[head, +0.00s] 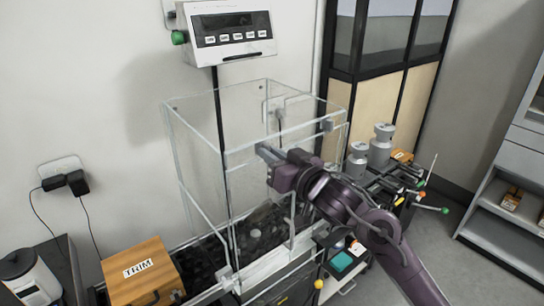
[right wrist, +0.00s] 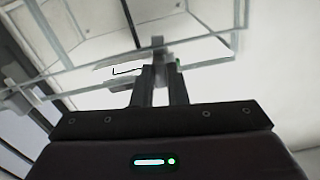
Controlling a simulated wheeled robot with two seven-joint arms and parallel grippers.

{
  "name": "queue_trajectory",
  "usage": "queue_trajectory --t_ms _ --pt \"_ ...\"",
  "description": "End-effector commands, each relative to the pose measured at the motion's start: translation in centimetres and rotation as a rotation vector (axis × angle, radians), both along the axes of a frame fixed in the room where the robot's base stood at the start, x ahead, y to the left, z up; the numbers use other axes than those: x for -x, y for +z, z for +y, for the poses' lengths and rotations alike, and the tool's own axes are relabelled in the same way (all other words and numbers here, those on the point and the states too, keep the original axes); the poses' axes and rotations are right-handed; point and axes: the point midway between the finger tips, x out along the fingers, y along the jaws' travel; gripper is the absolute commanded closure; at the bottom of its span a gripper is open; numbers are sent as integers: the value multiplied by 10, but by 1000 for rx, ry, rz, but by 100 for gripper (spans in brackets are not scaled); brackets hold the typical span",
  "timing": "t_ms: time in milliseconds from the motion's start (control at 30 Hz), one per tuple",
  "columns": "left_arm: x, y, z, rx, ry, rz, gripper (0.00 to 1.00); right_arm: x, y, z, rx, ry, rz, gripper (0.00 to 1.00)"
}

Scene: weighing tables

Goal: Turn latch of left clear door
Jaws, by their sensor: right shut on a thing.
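A clear case (head: 262,84) with thin see-through panels stands on the bench against the wall. The left clear door (head: 200,200) seems to be its left-hand panel; its exact outline is hard to tell. My right gripper (head: 264,152) reaches in from the lower right to the upper front of the case. In the right wrist view the right gripper (right wrist: 158,85) has its fingers closed on a small grey latch (right wrist: 155,47) at a clear panel's edge. The fingers hide part of the latch, and its angle is unclear. My left gripper is not in view.
A display unit (head: 232,32) hangs on the wall above the case. A wooden box marked TRIM (head: 140,272) sits at left. Grey weights (head: 380,145) stand right of the case, beside my right arm. Open floor lies at right, before a shelf (head: 505,200).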

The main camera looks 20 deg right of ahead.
Motion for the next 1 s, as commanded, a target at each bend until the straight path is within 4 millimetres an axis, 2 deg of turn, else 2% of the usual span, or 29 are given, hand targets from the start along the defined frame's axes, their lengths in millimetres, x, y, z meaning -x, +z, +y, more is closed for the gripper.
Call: queue_trajectory --t_ms 400,900,933,1000 --pt "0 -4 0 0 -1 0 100 0 -1 0 149 0 -52 100" --pt "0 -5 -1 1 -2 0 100 0 -1 0 163 0 -56 100" --pt "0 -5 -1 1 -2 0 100 0 -1 0 162 0 -57 83" --pt "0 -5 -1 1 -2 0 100 0 -1 0 162 0 -57 74"
